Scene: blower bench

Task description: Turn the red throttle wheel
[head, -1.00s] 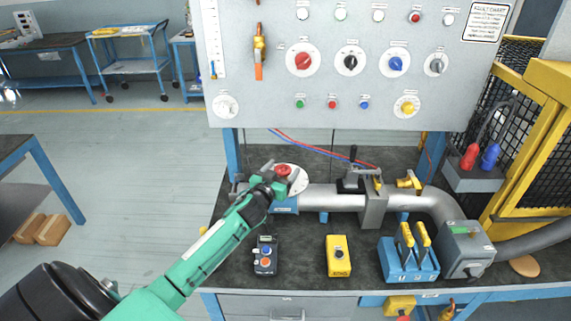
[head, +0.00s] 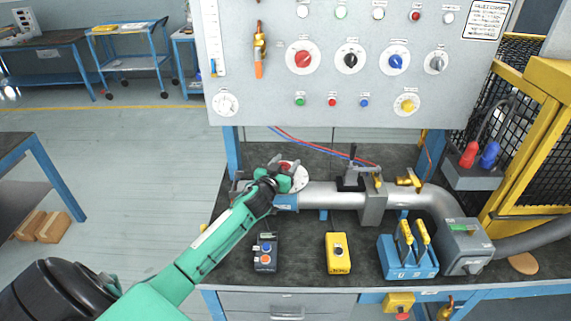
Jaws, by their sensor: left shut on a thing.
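The red throttle wheel (head: 286,165) sits on a round white dial plate (head: 301,179) at the left end of the grey pipe on the bench. Only a small part of its red shows; my left gripper (head: 285,176) covers most of it. The left gripper comes in from the lower left and is shut on the wheel. Its fingertips are partly hidden by its own body. My right gripper is not in view.
The grey pipe (head: 330,196) runs right, with a black-handled gate (head: 373,204) across it. A control box (head: 265,253), yellow box (head: 338,254) and blue lever box (head: 407,258) stand in front. An upright panel (head: 330,105) rises behind.

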